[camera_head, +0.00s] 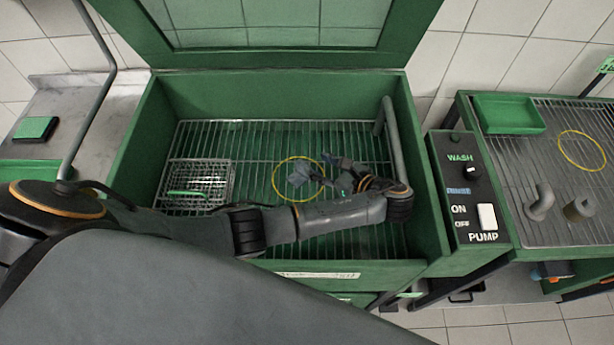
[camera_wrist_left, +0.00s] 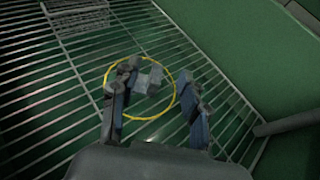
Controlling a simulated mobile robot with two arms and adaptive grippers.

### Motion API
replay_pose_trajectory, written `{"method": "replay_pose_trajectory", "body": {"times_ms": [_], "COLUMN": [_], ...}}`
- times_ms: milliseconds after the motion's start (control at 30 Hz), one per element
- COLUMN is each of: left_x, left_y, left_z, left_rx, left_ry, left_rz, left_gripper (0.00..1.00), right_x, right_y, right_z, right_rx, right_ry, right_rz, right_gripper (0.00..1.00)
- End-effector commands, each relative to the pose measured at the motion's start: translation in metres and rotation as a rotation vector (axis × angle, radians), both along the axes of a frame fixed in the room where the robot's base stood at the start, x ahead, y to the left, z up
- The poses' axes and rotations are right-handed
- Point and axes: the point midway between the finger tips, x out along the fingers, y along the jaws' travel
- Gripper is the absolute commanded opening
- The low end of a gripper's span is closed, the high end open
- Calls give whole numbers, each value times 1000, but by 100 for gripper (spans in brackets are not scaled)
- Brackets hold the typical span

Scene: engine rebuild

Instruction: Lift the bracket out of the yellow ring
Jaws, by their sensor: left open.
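The yellow ring (camera_head: 275,180) lies on the wire rack inside the green wash basin, and it also shows in the left wrist view (camera_wrist_left: 106,85). The small grey bracket (camera_wrist_left: 152,79) sits inside the ring in the left wrist view. In the head view the bracket (camera_head: 299,174) is a small grey shape within the ring, close to my fingers. My left gripper (camera_head: 333,174) reaches over the right side of the ring. In the left wrist view its fingers (camera_wrist_left: 160,80) are spread, with the bracket between and beyond them, nearer the left finger. My right gripper does not show.
A wire basket (camera_head: 230,186) with a green-handled item stands left on the rack. A grey pipe (camera_head: 394,140) rises at the basin's right wall. The green lid (camera_head: 270,58) is up. A control box (camera_head: 468,195) and a side rack with parts stand to the right.

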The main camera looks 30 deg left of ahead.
Motion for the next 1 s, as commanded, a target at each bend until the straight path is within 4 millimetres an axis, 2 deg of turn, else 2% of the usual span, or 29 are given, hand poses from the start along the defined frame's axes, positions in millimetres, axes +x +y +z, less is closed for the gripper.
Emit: {"method": "replay_pose_trajectory", "body": {"times_ms": [33,200,367,767,1000], "left_x": [1,2,4,18,24], "left_y": [0,0,4,49,67], "left_z": [-28,-53,-61,-79,-84], "left_rx": [7,14,15,17,13], "left_ry": [1,3,1,0,3], "left_rz": [-2,-4,-4,-3,-5], "left_gripper": [45,45,45,45,45], "right_x": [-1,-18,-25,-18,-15], "right_y": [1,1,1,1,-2], "right_z": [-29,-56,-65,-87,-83], "right_rx": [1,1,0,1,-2], "right_ry": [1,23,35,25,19], "right_rz": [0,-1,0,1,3], "right_gripper": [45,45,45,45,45]}}
